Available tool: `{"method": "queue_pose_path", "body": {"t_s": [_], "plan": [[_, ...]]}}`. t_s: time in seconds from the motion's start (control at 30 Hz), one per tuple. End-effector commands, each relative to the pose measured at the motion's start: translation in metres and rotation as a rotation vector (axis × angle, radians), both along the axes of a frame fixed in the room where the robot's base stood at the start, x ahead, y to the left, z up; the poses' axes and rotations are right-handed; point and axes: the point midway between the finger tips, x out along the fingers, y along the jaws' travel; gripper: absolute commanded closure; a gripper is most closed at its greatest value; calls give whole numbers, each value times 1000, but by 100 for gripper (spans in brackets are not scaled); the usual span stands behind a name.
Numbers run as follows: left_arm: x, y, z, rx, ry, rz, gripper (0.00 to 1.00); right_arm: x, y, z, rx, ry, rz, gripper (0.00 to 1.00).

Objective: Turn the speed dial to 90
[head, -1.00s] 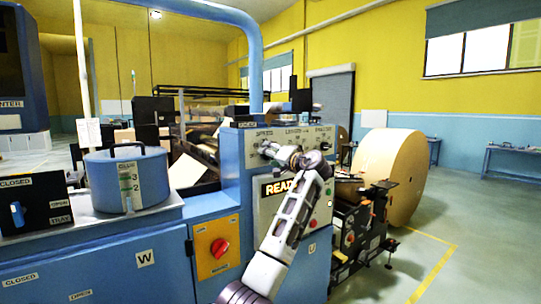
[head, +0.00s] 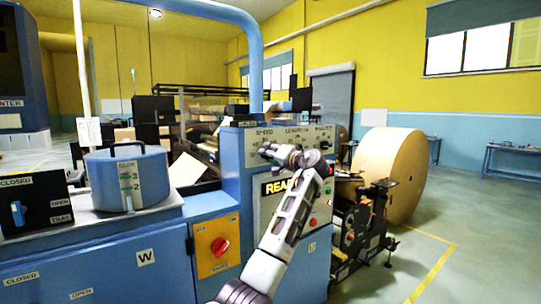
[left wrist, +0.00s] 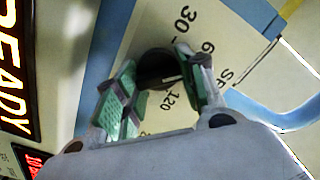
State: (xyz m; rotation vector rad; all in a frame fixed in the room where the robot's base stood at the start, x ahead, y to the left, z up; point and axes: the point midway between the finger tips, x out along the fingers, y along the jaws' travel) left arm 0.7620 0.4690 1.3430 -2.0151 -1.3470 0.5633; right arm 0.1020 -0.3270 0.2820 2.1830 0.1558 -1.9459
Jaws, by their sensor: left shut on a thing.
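The speed dial is a dark round knob (left wrist: 152,64) on a cream panel in the left wrist view. The numbers 30, 60 and 120 show around it; the 90 mark is not visible, and a finger covers part of the scale. A short pale line on the knob lies close to the right-hand finger. My left gripper (left wrist: 158,76) has its green-padded fingers closed on either side of the knob. In the head view my left gripper (head: 266,152) is at the panel under the SPEED label (head: 264,133), hiding the dial. My right gripper is not in view.
A lit READY display (head: 279,186) sits below the dials on the blue machine cabinet (head: 231,165). Other labelled dials sit right of SPEED. A red knob on an orange plate (head: 217,246) is lower left. A large kraft roll (head: 388,175) stands to the right.

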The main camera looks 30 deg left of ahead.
Motion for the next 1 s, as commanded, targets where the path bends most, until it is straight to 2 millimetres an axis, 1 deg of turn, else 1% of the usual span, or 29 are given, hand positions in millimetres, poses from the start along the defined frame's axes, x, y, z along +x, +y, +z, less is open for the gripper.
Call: {"method": "queue_pose_path", "body": {"t_s": [0.27, 0.57, 0.67, 0.83, 1.0], "plan": [[1, -1, 0, 25, 61, -1, 84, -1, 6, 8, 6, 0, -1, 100], [1, -1, 0, 83, 205, -1, 84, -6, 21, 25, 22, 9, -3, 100], [1, -1, 1, 107, 263, 0, 84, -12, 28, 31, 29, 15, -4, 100], [1, -1, 0, 150, 365, -1, 84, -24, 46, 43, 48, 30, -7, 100], [2, -1, -1, 190, 463, -1, 84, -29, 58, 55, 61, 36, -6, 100]]}}
